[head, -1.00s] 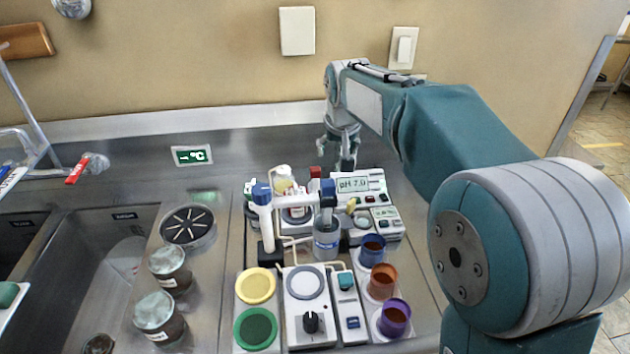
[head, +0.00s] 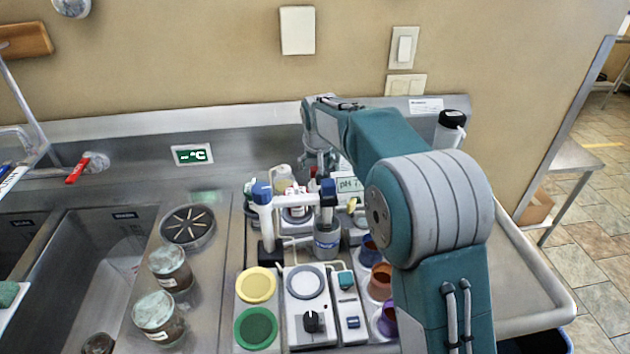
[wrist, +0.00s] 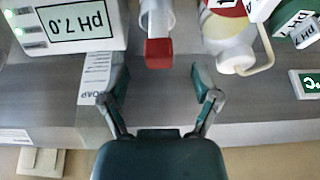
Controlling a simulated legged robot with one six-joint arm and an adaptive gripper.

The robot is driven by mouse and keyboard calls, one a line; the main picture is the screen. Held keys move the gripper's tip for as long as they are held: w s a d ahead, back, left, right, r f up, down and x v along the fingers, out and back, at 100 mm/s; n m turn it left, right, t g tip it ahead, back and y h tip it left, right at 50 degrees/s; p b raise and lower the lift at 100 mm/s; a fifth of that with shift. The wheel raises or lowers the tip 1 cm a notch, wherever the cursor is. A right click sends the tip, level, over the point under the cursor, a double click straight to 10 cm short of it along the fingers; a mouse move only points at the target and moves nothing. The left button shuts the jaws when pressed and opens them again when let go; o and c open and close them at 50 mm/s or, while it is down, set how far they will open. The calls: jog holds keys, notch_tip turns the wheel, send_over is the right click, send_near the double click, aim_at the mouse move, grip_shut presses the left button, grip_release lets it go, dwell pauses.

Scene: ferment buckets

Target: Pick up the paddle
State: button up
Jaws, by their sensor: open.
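I cannot make out with certainty which thing is the paddle. In the wrist view a red-ended piece (wrist: 158,53) on a pale cylindrical body points toward my gripper (wrist: 161,80). Its red end is just ahead of the gap between the fingertips, seemingly untouched. My gripper is open and empty, with one finger on each side of that gap. In the head view my gripper (head: 320,163) is at the back of the bench equipment, partly hidden by it and small.
A pH meter (wrist: 75,25) and a SOAP label (wrist: 96,78) are near the left finger. A round-bodied bottle (wrist: 230,40) is right of the gap. In front stand blue-capped probes (head: 262,195), a yellow dish (head: 256,285) and a green dish (head: 256,328). Jars (head: 158,318) stand left.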

aim_at(316, 170)
jog(key=x, duration=0.4)
jog(key=shift+f, duration=0.15)
grip_shut()
